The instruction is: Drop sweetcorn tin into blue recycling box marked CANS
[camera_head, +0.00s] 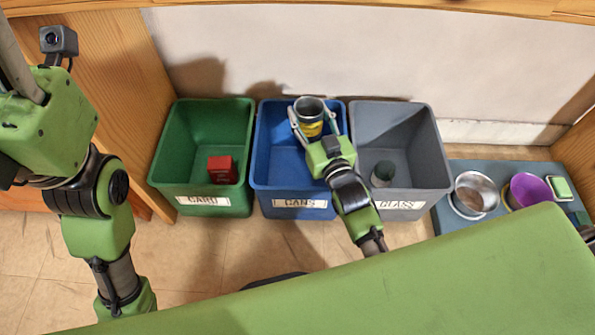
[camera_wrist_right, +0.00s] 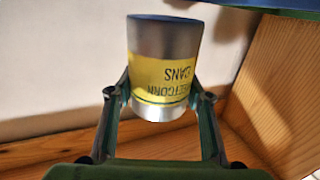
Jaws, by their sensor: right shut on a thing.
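The sweetcorn tin (camera_head: 309,105) is a silver can with a yellow label. It also shows in the right wrist view (camera_wrist_right: 164,52), where its lettering appears upside down. My right gripper (camera_head: 316,123) is shut on the tin, with one finger on each side of it; its fingertips also show in the right wrist view (camera_wrist_right: 160,98). The blue box (camera_head: 277,160) has a white label reading CANS. In the head view the tin overlaps the box's back rim, and its exact height above the box is hard to tell. My left arm is at the left; its gripper is out of view.
A green box (camera_head: 185,150) marked CARD, left of the blue one, holds a red carton (camera_head: 222,169). A grey box (camera_head: 425,160) marked GLASS, to the right, holds a dark round item (camera_head: 382,174). Metal and purple bowls stand further right. A wall rises behind the boxes.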

